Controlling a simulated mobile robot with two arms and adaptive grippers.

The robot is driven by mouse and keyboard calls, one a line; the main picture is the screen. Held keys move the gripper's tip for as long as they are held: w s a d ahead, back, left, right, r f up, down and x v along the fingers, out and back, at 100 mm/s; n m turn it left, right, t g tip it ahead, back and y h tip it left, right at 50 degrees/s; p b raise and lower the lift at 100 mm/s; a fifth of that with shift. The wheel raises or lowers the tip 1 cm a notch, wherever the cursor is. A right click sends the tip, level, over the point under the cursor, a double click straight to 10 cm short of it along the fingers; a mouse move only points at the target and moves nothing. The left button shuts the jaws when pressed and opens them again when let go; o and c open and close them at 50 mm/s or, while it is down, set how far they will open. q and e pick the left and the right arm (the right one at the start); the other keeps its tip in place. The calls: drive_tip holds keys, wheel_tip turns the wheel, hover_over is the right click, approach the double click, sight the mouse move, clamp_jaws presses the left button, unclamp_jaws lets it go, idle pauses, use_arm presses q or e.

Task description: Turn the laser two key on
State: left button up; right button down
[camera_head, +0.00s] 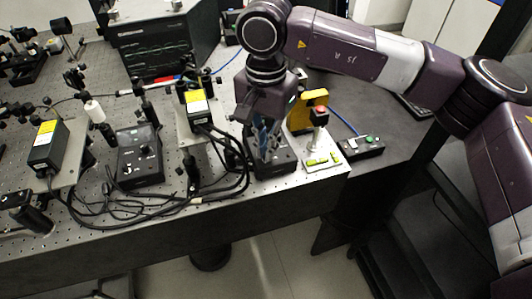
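My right gripper (267,150) comes down from above at the centre. Its fingers point down over a black control box (281,167) near the bench's front right edge. They cover most of the box's top, so a key there is hidden. I cannot tell whether the fingers touch it, or whether they are open or shut. A second black control box (141,168), with knobs on its face, stands further left in plain view. No label shows which box is for laser two. My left gripper is not in view.
Black laser heads with yellow labels (198,108) (46,145) stand on the perforated bench (235,215). Loose black cables (130,200) lie in front.

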drive_tip(key=shift+r+m+b, duration=0.1)
drive_tip(key=shift+m+b, duration=0.25)
drive_tip(key=shift+m, duration=0.15)
drive_tip(key=c, duration=2.2)
unclamp_jaws()
drive_tip(key=shift+o, duration=0.2)
drive_tip(key=shift+r, duration=0.1)
wheel_tip(320, 180, up, 12)
